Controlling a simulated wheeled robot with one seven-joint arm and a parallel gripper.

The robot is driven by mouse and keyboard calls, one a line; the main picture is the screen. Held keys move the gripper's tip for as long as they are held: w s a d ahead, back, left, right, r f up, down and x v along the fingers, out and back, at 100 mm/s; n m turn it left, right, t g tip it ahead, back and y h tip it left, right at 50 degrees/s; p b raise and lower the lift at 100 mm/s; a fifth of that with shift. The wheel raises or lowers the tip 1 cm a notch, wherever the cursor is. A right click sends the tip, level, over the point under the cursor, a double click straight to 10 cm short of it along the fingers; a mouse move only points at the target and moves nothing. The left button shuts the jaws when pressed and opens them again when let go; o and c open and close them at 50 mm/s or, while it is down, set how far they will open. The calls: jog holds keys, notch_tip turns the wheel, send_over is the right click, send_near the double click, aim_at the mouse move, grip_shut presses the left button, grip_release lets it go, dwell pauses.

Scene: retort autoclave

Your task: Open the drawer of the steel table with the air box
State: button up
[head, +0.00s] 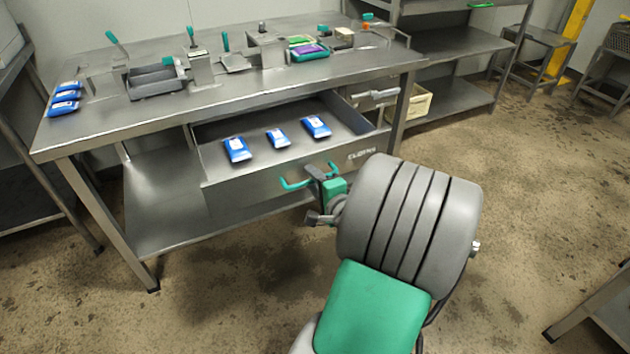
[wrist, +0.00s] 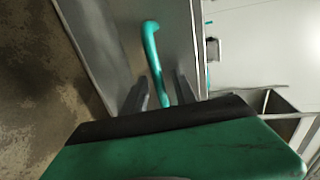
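The steel table (head: 130,75) stands ahead, with several small devices on its top; I cannot tell which is the air box. Its drawer (head: 235,190) is pulled out and holds three blue-and-white packs (head: 277,138). The green bar handle (head: 293,184) is on the drawer front; it also shows in the wrist view (wrist: 152,50). My gripper (head: 318,172) is at the handle. In the wrist view, my two fingers (wrist: 161,92) stand either side of the handle with gaps visible, so the gripper looks open around it.
Blue packs (head: 65,98) lie on the table's left end. A lower shelf (head: 160,205) is under the drawer. A cream crate (head: 415,103) sits right of the table, near a steel rack (head: 455,45). Open floor (head: 530,180) lies to the right.

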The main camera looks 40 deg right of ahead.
jog(key=p+v, duration=0.1)
jog(key=v, duration=0.6)
jog(key=shift+s, duration=0.35)
jog(key=shift+a, duration=0.1)
jog(key=w+a+r+n+g+y+p, duration=0.2)
jog(key=a+r+n+g+y+p, duration=0.1)
jog(key=a+n+p, duration=0.35)
jog(key=w+a+r+n+g+y+p, duration=0.1)
jog(key=a+r+n+g+y+p, duration=0.2)
jog(key=a+n+p, duration=0.3)
jog(key=s+a+r+n+g+h+p, duration=0.1)
jog(key=s+a+r+n+g+p, duration=0.1)
jog(key=r, duration=0.4)
jog(key=s+a+r+n+g+h+p, duration=0.1)
jog(key=s+a+r+n+g+p, duration=0.1)
jog(key=a+r+p, duration=0.3)
jog(key=s+a+r+n+g+p, duration=0.2)
jog(key=a+r+n+p, duration=0.1)
jog(key=r, duration=0.4)
jog(key=shift+a+r+n+h+p, duration=0.25)
jog(key=shift+n+h+p, duration=0.2)
jog(key=shift+p, duration=0.65)
